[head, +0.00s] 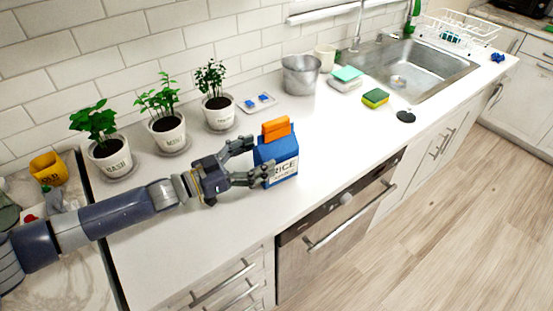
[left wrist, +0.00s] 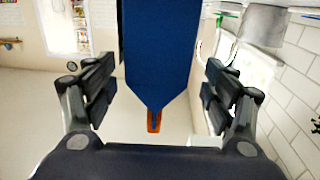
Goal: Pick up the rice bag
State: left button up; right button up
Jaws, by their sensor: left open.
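The rice bag (head: 279,166) is blue with an orange clip (head: 276,129) on its top and a white label reading RICE. It stands upright on the white counter (head: 230,213). My left gripper (head: 262,161) comes in from the left, and its open fingers are on either side of the bag. In the left wrist view the blue bag (left wrist: 160,50) is between the two spread fingers, with a visible gap on each side. The orange clip (left wrist: 154,121) shows below the bag there. My right gripper is not in view.
Potted herbs (head: 167,131) stand along the tiled wall behind my left arm. A metal bucket (head: 300,75), a sponge (head: 375,97) and a sink (head: 410,70) are farther right.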

aim_at(276, 146)
pick_arm(q)
jog(key=shift+w+d+r, duration=0.1)
jog(key=shift+w+d, duration=0.2)
jog(key=shift+d, duration=0.1)
jog(key=p+x, duration=0.1)
jog(key=x, duration=0.1)
jog(key=p+x, duration=0.1)
jog(key=x, duration=0.1)
jog(key=shift+s+d+r, duration=0.2)
jog(key=shift+w+d+f, duration=0.1)
jog(key=shift+w+d, duration=0.05)
jog(key=shift+c, duration=0.6)
grip_shut()
jog(key=shift+r, duration=0.25)
